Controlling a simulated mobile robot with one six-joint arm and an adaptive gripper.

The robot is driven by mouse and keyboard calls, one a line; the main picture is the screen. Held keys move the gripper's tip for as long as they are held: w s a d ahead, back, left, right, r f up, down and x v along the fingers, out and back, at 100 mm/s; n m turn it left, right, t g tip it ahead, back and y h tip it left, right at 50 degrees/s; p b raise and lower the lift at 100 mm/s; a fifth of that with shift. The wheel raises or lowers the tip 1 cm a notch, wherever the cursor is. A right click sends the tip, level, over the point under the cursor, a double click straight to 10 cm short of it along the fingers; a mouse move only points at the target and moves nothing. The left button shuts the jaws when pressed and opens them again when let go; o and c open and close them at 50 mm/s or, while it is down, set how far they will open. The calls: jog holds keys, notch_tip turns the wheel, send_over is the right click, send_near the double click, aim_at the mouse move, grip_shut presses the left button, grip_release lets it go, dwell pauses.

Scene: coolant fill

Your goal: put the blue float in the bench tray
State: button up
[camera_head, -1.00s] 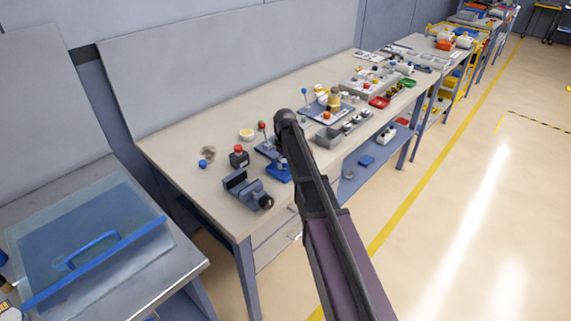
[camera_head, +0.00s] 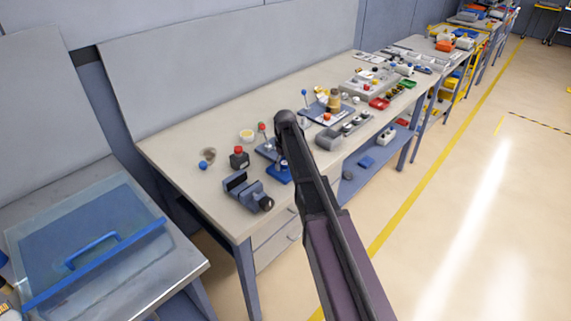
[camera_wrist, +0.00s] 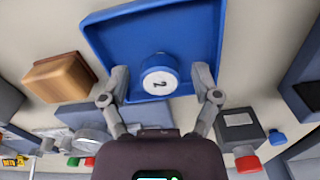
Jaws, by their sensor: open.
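The bench tray (camera_wrist: 120,45) is a shallow blue tray with a raised rim at the top of the wrist view. In the head view it (camera_head: 280,175) shows partly behind my arm. A short blue cylinder with a white marked face, apparently the blue float (camera_wrist: 160,84), lies within the tray's outline near its lower edge. My gripper (camera_wrist: 161,80) is open, with one fingertip on each side of the float and gaps between. In the head view, my arm hides the float and the fingers.
A dark vise (camera_head: 246,192) stands at the bench's front edge. A red-topped dark block (camera_head: 239,158) is left of the tray. A wooden block (camera_wrist: 60,76) lies left of the tray in the wrist view. The bench's left end is mostly clear.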

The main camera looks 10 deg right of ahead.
aim_at(285, 163)
notch_tip(285, 163, up, 12)
jog(key=p, duration=1.1)
jog(key=shift+p, duration=0.35)
dwell(0.4)
jog(key=s+m, duration=0.5)
jog(key=s, duration=2.4)
jog(key=shift+s+d, duration=0.15)
jog(key=shift+f+b, duration=0.4)
